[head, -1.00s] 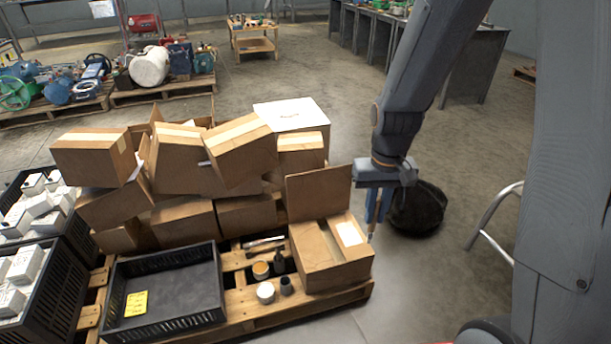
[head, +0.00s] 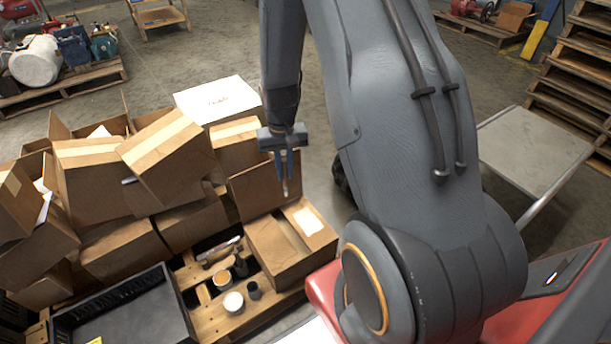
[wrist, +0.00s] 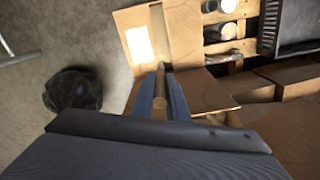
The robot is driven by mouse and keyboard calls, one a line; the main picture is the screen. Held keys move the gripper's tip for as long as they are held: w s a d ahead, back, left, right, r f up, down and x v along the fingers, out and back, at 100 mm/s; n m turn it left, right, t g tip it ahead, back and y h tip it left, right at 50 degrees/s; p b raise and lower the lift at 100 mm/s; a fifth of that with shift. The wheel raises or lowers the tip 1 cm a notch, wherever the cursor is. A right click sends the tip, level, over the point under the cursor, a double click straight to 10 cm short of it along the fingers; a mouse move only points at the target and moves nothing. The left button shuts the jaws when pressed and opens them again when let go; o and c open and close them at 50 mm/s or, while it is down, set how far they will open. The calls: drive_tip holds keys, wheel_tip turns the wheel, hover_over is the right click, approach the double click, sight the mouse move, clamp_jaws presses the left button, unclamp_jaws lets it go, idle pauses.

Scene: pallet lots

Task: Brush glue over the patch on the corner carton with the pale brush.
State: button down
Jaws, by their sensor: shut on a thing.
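The corner carton (head: 272,256) sits at the pallet's near right corner with one brown flap (head: 250,192) standing up behind it. The patch (head: 309,221) is a pale rectangle on its top; it also shows bright in the wrist view (wrist: 139,45). My gripper (head: 286,168) points down, shut on the pale brush (head: 285,188). The brush tip is in front of the raised flap in the head view, up and left of the patch, and looks apart from it. In the wrist view the brush handle (wrist: 160,101) shows between the fingers. Any glue on the bristles is too small to tell.
An amber-topped pot (head: 222,279), a white pot (head: 233,302) and dark small containers (head: 254,291) stand on the pallet left of the carton. Piled cartons (head: 90,180) lie behind. A black crate (head: 125,318) is at the near left. A dark round bin (wrist: 72,90) stands on the floor.

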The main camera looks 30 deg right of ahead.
drive_tip(key=d+f+m+b, duration=0.1)
drive_tip(key=d+f+b, duration=0.1)
drive_tip(key=f, duration=0.5)
drive_tip(key=d+f+m+b, duration=0.1)
drive_tip(key=d+f+b, duration=0.1)
drive_tip(key=d+f, duration=0.3)
drive_tip(key=shift+w+d+f+m, duration=0.3)
drive_tip(key=shift+f+m, duration=0.1)
drive_tip(key=shift+f, duration=0.75)
drive_tip(key=shift+f+b, duration=0.3)
drive_tip(key=shift+f, duration=0.3)
drive_tip(key=shift+w, duration=0.1)
drive_tip(key=shift+w+r, duration=0.1)
drive_tip(key=shift+w, duration=0.4)
drive_tip(key=shift+s, duration=0.2)
drive_tip(key=shift+s+p, duration=0.7)
drive_tip(key=shift+s, duration=0.35)
drive_tip(key=shift+w, duration=0.15)
